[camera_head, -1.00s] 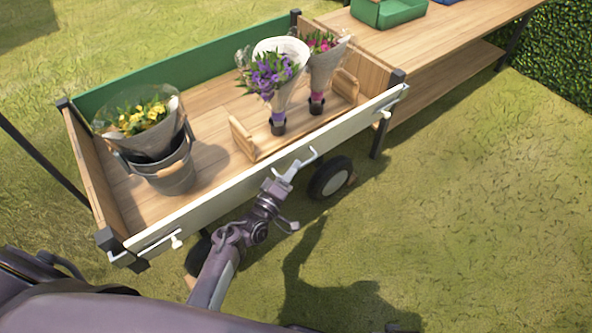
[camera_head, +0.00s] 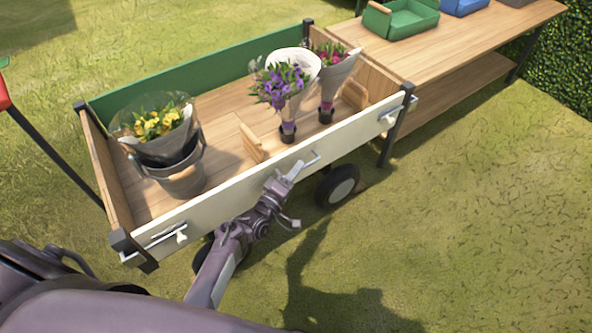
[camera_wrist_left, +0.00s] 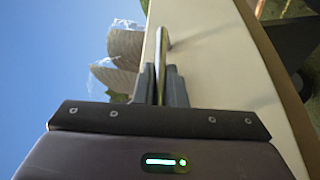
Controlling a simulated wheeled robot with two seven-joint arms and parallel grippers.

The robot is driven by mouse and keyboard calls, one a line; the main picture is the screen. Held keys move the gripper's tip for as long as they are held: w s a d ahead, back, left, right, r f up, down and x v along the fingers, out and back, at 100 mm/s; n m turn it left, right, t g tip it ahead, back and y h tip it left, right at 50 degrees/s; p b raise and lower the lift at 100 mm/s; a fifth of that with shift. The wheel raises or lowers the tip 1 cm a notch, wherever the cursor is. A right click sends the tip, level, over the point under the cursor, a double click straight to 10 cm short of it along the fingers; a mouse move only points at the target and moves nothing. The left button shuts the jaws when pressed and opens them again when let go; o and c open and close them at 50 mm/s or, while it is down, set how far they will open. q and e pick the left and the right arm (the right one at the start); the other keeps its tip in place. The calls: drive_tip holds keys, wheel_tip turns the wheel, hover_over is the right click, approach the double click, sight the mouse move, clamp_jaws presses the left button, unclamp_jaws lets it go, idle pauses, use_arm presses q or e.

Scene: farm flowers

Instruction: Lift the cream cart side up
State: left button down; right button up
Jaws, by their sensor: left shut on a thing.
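The cream cart side (camera_head: 230,203) stands upright along the near edge of the wooden cart, between its dark corner posts. It also fills the right of the left wrist view (camera_wrist_left: 215,60). A metal handle (camera_head: 308,161) sits near its upper edge. My left gripper (camera_head: 291,174) is shut on this handle; the left wrist view shows the fingers (camera_wrist_left: 161,85) closed around the bar. White latches hang at the side's left end (camera_head: 181,236) and right end (camera_head: 388,119). My right gripper is not in view.
Inside the cart are a grey bucket of yellow flowers (camera_head: 180,170) and a wooden carrier (camera_head: 250,143) with purple (camera_head: 285,90) and pink bouquets (camera_head: 332,75). The green far side (camera_head: 190,75) is up. A wooden table (camera_head: 450,50) with trays adjoins the right end. Grass lies in front.

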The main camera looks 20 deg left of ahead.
use_arm(q)
drive_tip(key=shift+w+a+r, duration=0.1)
drive_tip(key=shift+r, duration=0.05)
drive_tip(key=c, duration=1.5)
unclamp_jaws()
drive_tip(key=shift+s+a+f, duration=0.1)
drive_tip(key=shift+s+f, duration=0.1)
drive_tip(key=shift+s, duration=0.3)
drive_tip(key=v, duration=0.6)
drive_tip(key=shift+s+p, duration=0.35)
drive_tip(key=shift+s, duration=0.05)
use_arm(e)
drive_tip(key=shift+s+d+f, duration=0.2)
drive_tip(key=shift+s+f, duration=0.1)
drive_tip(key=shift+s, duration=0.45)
use_arm(q)
drive_tip(key=shift+a, duration=0.15)
